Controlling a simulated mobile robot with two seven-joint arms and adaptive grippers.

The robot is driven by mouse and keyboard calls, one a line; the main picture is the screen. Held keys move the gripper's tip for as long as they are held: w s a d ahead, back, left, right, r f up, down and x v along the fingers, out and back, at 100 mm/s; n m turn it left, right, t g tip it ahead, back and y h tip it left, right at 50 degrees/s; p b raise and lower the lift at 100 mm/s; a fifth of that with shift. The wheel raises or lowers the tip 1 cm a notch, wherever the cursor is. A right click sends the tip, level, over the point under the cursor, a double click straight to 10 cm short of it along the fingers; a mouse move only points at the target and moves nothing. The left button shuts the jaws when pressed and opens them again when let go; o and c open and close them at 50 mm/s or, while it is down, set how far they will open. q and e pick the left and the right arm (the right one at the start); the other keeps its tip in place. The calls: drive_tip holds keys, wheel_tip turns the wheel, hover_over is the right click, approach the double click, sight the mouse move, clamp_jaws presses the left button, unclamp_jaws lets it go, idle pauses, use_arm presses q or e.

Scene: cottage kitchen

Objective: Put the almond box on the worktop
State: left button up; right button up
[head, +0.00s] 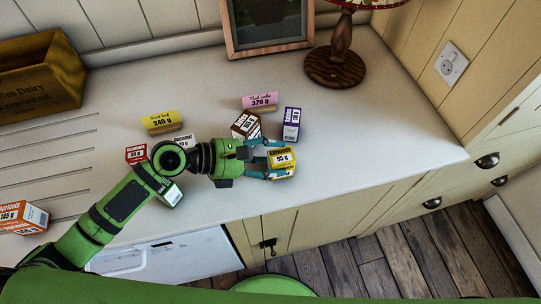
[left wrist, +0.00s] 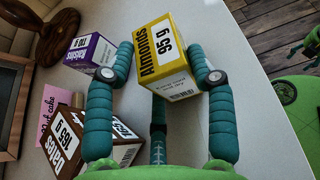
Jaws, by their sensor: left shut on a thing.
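The almond box (head: 283,164) is yellow and white and marked 95 g. It is between the teal fingers of my left gripper (head: 268,160), over the worktop (head: 390,135) near its front edge. In the left wrist view the almond box (left wrist: 169,62) sits between the fingers of the left gripper (left wrist: 168,75), which is shut on it, with its label facing the camera. I cannot tell whether its underside touches the worktop.
A purple raisins box (head: 291,125) and a brown box (head: 246,125) stand behind the gripper, near a pink card (head: 260,101). A yellow card (head: 161,121), a hazelnuts box (head: 136,153) and a coconut box are left. A lamp (head: 335,65) stands behind. The worktop's right part is clear.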

use_arm(q)
drive_tip(key=shift+f, duration=0.1)
drive_tip(key=o, duration=1.2)
drive_tip(key=shift+o, duration=0.2)
drive_tip(key=b+v, duration=0.1)
drive_tip(key=v, duration=0.6)
drive_tip(key=shift+b, duration=0.35)
drive_tip(key=shift+a+r, duration=0.25)
drive_tip(key=shift+s, duration=0.1)
